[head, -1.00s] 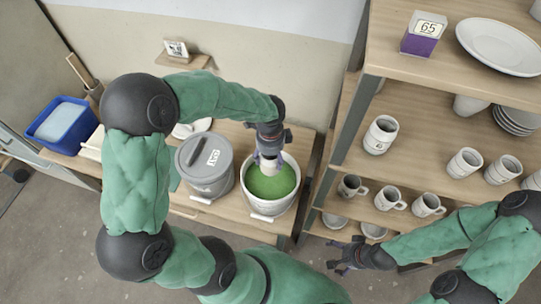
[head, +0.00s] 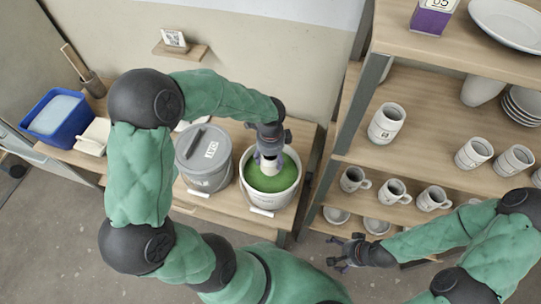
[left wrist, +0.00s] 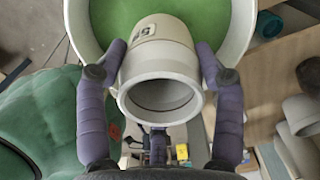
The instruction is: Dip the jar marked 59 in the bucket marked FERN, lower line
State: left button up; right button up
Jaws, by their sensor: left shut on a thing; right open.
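My left gripper (head: 268,154) is shut on a pale grey jar (head: 270,167), which also shows in the left wrist view (left wrist: 160,62). Its open mouth faces the wrist camera; a dark mark on its side is only partly readable. The jar is over or within the mouth of a white bucket (head: 258,199) of green glaze (head: 270,184). I cannot tell whether its far end touches the glaze. The bucket's label and any lines on the jar cannot be read. My right gripper (head: 345,254) is open and empty, low before the shelves.
A grey lidded bucket (head: 205,170) stands just left of the white one. A blue tub (head: 57,116) is at the far left. The shelf unit (head: 440,117) at right holds several cups, bowls and plates. A small wall shelf (head: 181,51) carries a marked block.

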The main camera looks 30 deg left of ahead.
pick_arm(q)
jog(key=shift+f+b, duration=0.35)
jog(key=shift+f, duration=0.4)
jog(key=shift+f+b, duration=1.5)
jog(key=shift+f, duration=0.9)
jog(key=shift+r, duration=0.1)
dwell(1.0)
jog(key=shift+r+p, duration=2.55)
jog(key=shift+r, duration=0.15)
notch_tip(320, 180, up, 8)
jog(key=p, duration=0.6)
jog(key=shift+f, duration=0.15)
